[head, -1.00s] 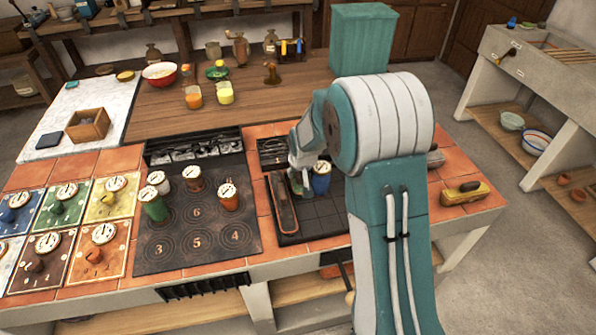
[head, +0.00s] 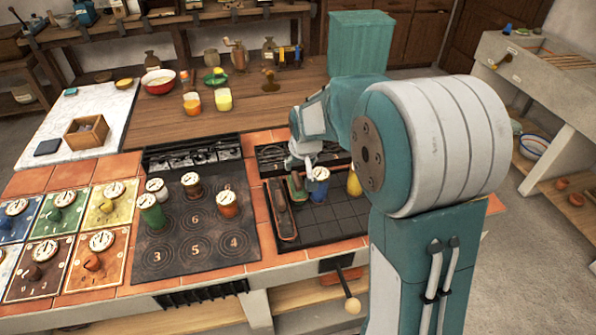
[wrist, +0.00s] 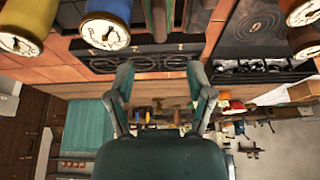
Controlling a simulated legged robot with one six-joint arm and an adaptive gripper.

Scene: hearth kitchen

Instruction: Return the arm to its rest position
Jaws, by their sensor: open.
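My gripper (head: 300,165) is open and hangs over the back of the black grid tray (head: 335,215), on the right side of the counter. In the wrist view its two fingers (wrist: 160,82) are spread with nothing held between them. A blue canister (head: 318,188) with a white dial top stands on the tray close to the gripper; it also shows in the wrist view (wrist: 105,28). A yellow canister (head: 354,183) stands to its right, partly hidden by my arm. A small green piece (head: 297,188) is just left of the blue canister.
A long reddish-brown object (head: 282,212) lies along the tray's left side. The black hob plate (head: 165,255) to the left carries several dial-topped canisters. A teal box (head: 357,45) stands behind my arm. The wooden worktop (head: 290,110) behind has some bare room.

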